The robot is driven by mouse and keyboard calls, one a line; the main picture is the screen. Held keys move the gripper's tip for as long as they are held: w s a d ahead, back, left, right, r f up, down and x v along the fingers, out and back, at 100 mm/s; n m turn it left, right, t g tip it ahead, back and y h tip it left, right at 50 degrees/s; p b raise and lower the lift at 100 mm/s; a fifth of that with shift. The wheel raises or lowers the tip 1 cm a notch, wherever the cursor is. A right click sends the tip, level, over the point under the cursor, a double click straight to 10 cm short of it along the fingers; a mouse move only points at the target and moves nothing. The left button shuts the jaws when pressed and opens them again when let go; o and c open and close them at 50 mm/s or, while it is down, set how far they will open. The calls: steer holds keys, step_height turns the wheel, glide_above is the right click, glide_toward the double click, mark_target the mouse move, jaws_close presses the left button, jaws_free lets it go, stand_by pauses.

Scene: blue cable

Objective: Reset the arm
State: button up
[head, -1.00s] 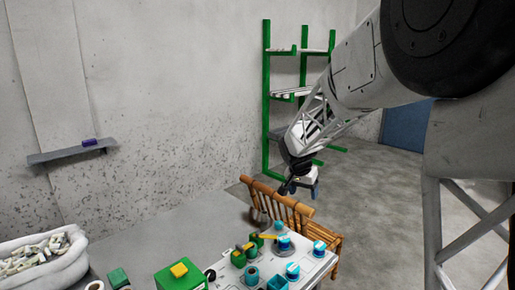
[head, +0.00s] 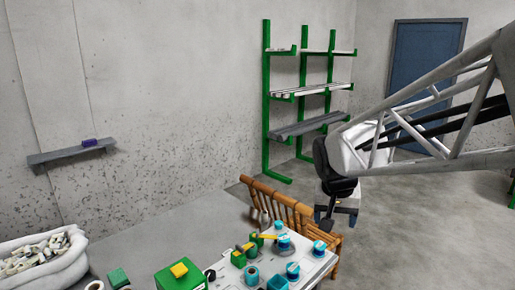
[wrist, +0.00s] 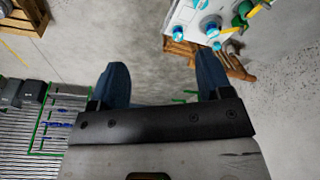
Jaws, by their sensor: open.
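My gripper (head: 327,222) hangs in the air to the right of the wooden chair and beyond the right end of the table in the head view. In the wrist view its two blue fingers stand wide apart, with only bare floor seen between them, so the gripper (wrist: 160,62) is open and empty. My arm reaches in from the right edge of the head view. I cannot make out a blue cable in either view.
A table panel (head: 232,279) with several green and teal fittings stands in front of a wooden chair (head: 275,201). A green rack (head: 267,100) and blue door (head: 428,60) are behind. Floor at right is clear.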

steer(key=s+f+n+y, duration=0.1)
steer(key=s+f+n, duration=0.2)
steer(key=s, duration=1.8)
steer(key=shift+s, duration=0.25)
stand_by(0.6)
